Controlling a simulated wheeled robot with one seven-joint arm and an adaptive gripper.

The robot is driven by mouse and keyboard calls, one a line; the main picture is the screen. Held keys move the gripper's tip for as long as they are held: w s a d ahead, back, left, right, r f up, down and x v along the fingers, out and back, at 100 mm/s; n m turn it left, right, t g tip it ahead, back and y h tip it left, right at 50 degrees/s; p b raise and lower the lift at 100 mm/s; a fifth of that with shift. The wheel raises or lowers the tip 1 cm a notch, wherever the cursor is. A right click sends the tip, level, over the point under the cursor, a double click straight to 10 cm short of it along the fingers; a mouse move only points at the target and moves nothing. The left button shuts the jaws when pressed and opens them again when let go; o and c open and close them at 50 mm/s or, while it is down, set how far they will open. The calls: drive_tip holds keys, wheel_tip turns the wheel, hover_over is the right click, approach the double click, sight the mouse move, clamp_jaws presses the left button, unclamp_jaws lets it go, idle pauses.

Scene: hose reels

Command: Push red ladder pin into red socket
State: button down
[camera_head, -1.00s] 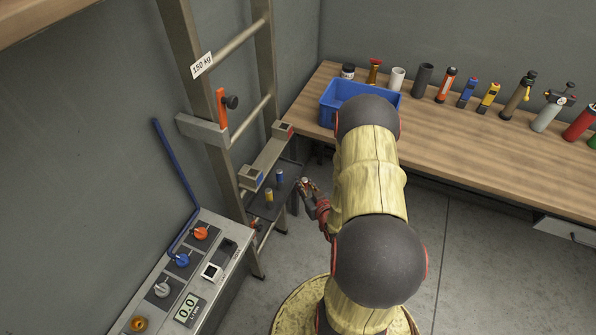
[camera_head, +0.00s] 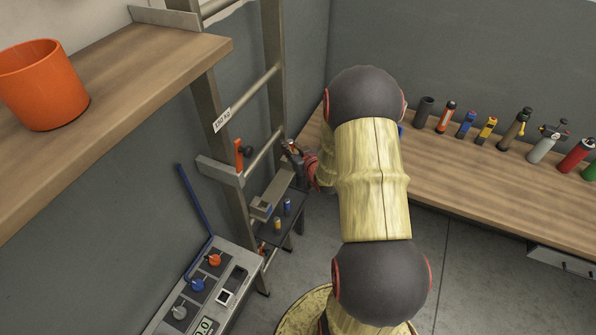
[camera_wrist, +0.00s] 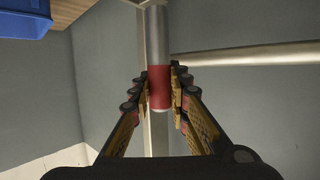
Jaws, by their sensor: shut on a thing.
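The red ladder pin (camera_wrist: 159,88), a silver cylinder with a red band, is held between the fingers of my gripper (camera_wrist: 160,93) in the wrist view. In the head view my gripper (camera_head: 295,150) is beside the ladder's right rail, above the far end of the grey socket bar (camera_head: 276,190). The red socket is not visible now; my gripper and arm cover that end of the bar. A blue-marked socket (camera_head: 260,208) shows at the bar's near end. I cannot tell whether the pin touches anything.
A blue pin (camera_head: 287,205) and a yellow pin (camera_head: 277,224) stand on a small dark stand (camera_head: 292,221) below the bar. The ladder (camera_head: 232,150) carries an orange-handled clamp (camera_head: 240,155). A workbench (camera_head: 480,185) with several tools lies right; a shelf with an orange pot (camera_head: 42,85) juts in left.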

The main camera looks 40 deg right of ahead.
drive_tip(key=shift+m+h, duration=0.6)
drive_tip(key=w+d+r, duration=0.3)
drive_tip(key=w+d, duration=0.1)
drive_tip(key=shift+r+p, duration=0.3)
drive_tip(key=shift+r, duration=0.1)
drive_tip(key=shift+s+f, duration=0.2)
drive_tip(key=shift+f, duration=0.05)
drive_tip(key=shift+b, duration=0.35)
wheel_tip(320, 180, down, 6)
drive_tip(key=b, duration=0.5)
drive_tip(key=shift+r, duration=0.1)
drive_tip(key=shift+b, duration=0.85)
idle(0.8)
drive_tip(key=shift+f+b, duration=2.4)
drive_tip(key=shift+f, duration=0.4)
